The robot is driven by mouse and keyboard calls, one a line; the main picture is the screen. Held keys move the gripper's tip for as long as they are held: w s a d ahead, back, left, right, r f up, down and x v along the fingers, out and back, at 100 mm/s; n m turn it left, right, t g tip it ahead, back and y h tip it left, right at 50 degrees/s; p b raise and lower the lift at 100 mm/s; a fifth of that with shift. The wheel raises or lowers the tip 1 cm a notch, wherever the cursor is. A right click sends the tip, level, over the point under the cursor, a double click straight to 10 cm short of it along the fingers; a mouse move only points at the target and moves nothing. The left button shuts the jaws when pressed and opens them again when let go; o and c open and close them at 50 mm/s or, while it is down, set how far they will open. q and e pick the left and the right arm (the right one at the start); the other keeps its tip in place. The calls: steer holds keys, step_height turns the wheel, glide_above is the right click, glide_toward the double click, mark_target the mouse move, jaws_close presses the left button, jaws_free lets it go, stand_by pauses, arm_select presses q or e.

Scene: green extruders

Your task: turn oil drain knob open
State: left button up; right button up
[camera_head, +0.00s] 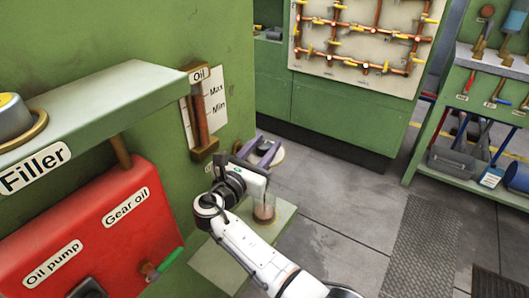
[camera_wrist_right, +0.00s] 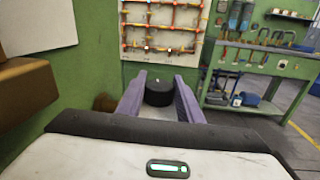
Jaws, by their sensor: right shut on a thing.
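The oil drain knob (camera_wrist_right: 158,92) is a dark round knob in the right wrist view, between the two purple fingers of my right gripper (camera_wrist_right: 158,102). In the head view, my right gripper (camera_head: 262,152) is beside the green machine's side, just right of and below the oil gauge (camera_head: 199,118). It is shut on the knob. The fingers and wrist hide most of the knob in the head view, so its turn angle cannot be told. My left gripper is out of view.
A clear cup (camera_head: 264,212) with brown liquid stands on a green ledge (camera_head: 281,217) below my right wrist. The red oil pump box (camera_head: 60,235) is at the left under the Filler shelf (camera_head: 110,98).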

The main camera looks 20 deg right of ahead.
steer(key=shift+w+r+m+g+h, duration=0.1)
steer(key=shift+r+m+g+h, duration=0.1)
steer(key=shift+m+g+h, duration=0.15)
steer(key=o, duration=1)
steer(key=shift+f, duration=0.1)
